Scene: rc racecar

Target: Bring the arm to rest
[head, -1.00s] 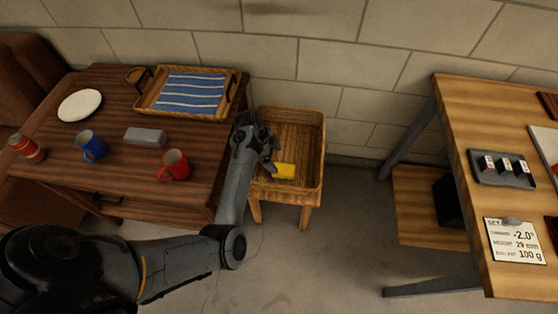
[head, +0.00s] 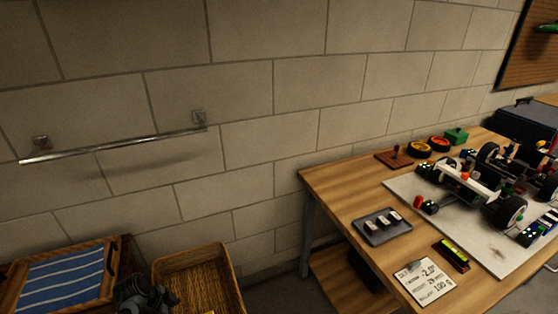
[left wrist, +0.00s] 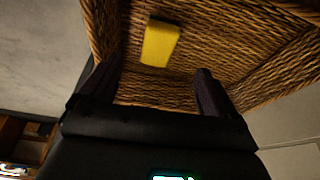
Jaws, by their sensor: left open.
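My left gripper (head: 146,297) is at the bottom of the head view, at the left side of the wicker basket (head: 190,262). In the left wrist view its two dark fingers (left wrist: 157,92) stand wide apart with nothing between them. A yellow block (left wrist: 160,42) lies inside the basket, beyond the fingertips and apart from them. In the head view only a sliver of yellow shows at the bottom edge. My right gripper is not in view.
A tray with a blue striped cloth (head: 62,281) is left of the basket. A workbench (head: 345,188) on the right holds a racecar (head: 477,185) on a white board, a small grey tray (head: 381,239) and a setup card (head: 425,281). A metal rail (head: 115,147) is on the wall.

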